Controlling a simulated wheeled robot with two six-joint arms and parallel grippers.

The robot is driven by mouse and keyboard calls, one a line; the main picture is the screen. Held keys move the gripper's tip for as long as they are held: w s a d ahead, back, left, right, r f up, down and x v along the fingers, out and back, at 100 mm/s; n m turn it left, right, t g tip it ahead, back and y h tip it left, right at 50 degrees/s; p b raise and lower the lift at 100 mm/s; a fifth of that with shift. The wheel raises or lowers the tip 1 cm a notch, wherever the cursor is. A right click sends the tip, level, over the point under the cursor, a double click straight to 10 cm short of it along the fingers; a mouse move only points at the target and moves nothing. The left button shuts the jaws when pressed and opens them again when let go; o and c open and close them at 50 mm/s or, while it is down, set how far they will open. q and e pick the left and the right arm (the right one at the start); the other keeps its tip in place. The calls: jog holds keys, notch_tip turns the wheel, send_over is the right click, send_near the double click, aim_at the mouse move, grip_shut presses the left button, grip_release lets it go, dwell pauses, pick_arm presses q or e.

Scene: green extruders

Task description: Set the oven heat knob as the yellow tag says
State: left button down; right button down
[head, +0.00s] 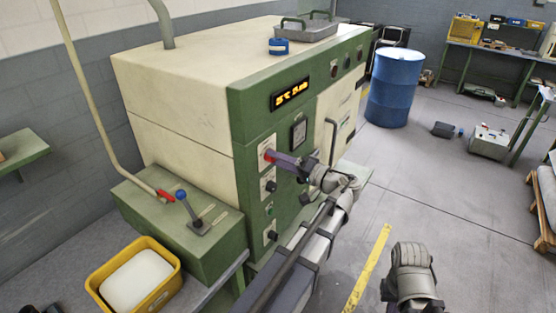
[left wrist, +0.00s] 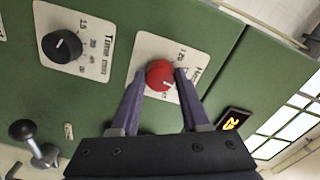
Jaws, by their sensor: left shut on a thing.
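The red knob (head: 267,155) is on the green front panel, at the top of a column of controls. In the left wrist view the red knob (left wrist: 159,75) has a white pointer mark and sits on a white plate with partly hidden lettering. My left gripper (head: 273,157) reaches the panel from the right. In the left wrist view its purple fingers (left wrist: 161,74) are on either side of the red knob, shut on it. I cannot make out a yellow tag.
A black knob (left wrist: 61,46) on a plate marked Time is beside the red one. A lit display (head: 292,94) is above, its characters unclear. A lever with a blue ball (head: 181,195) and a yellow bin (head: 134,278) stand left.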

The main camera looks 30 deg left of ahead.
pick_arm(q)
jog(key=m, duration=1)
jog(key=shift+m, duration=0.4)
dwell(0.4)
jog(key=shift+c, duration=2)
grip_release()
jog(key=d, duration=0.8)
jog(key=shift+s, duration=0.35)
